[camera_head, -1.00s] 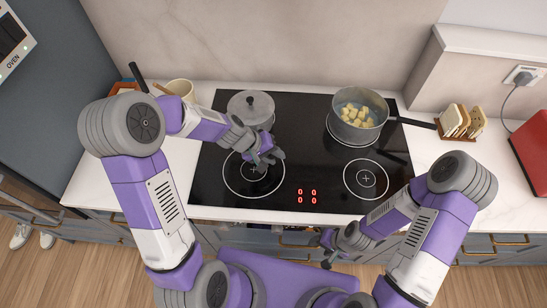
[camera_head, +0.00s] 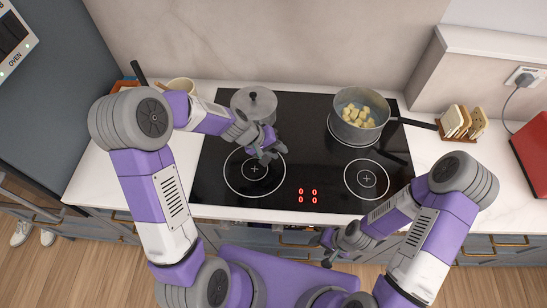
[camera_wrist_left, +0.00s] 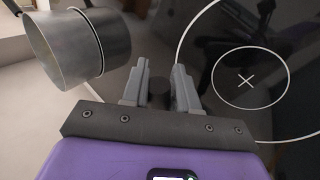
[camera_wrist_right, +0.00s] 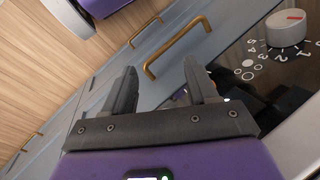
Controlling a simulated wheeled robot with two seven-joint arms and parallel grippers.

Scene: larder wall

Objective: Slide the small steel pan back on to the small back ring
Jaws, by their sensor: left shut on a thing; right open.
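The small steel pan (camera_head: 254,104), with a knobbed lid on it, stands at the back left of the black hob (camera_head: 307,145). The front left ring (camera_head: 254,169) is bare. My right gripper (camera_head: 328,257) is open and empty, low in front of the cabinets; it also shows in the right wrist view (camera_wrist_right: 162,88).
A larger steel pot (camera_head: 359,132) of pale cubes stands at the back right, its handle pointing right. The front right ring (camera_head: 366,179) is clear.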

